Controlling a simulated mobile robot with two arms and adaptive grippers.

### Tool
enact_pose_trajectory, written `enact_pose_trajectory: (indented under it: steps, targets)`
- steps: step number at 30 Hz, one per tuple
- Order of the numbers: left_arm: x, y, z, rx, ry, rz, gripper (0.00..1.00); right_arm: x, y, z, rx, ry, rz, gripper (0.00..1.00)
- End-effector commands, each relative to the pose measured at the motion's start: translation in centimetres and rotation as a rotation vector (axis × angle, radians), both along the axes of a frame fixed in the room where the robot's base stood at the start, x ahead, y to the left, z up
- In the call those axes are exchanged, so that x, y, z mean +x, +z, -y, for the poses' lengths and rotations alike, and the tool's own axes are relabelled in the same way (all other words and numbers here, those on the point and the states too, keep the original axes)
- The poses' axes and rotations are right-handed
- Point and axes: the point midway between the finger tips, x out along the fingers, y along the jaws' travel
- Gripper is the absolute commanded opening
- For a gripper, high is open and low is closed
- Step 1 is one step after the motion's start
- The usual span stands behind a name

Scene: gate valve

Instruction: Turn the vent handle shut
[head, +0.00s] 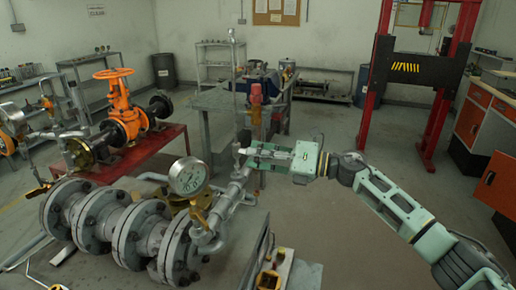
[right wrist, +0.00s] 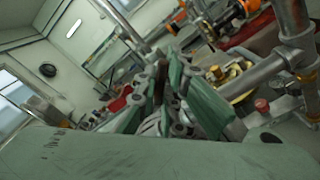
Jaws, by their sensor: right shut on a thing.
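My right gripper (head: 248,155) reaches in from the right to the small metal fittings on the pipe behind the pressure gauge (head: 188,177). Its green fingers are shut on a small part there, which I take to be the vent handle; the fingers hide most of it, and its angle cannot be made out. In the right wrist view the gripper (right wrist: 172,85) has its fingers close together, with grey metal pipework around them. My left gripper is not in view.
A flanged grey pipe (head: 108,225) runs across the front left. An orange gate valve (head: 120,98) stands on a red table (head: 150,152) behind it. A red-topped post (head: 256,95) rises just behind my gripper. Open floor (head: 330,215) lies to the right.

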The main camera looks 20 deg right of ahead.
Motion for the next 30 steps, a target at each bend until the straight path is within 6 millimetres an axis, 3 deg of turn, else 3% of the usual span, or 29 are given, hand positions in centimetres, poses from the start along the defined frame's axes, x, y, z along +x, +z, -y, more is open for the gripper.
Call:
enact_pose_trajectory:
  steps: [15, 30]
  targets:
    - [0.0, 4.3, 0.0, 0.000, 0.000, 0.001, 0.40, 0.0, 0.4, 0.0, 0.268, -0.003, -0.397, 0.00]
    - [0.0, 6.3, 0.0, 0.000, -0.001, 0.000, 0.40, 0.1, 0.2, 0.1, 0.417, -0.003, -0.615, 0.00]
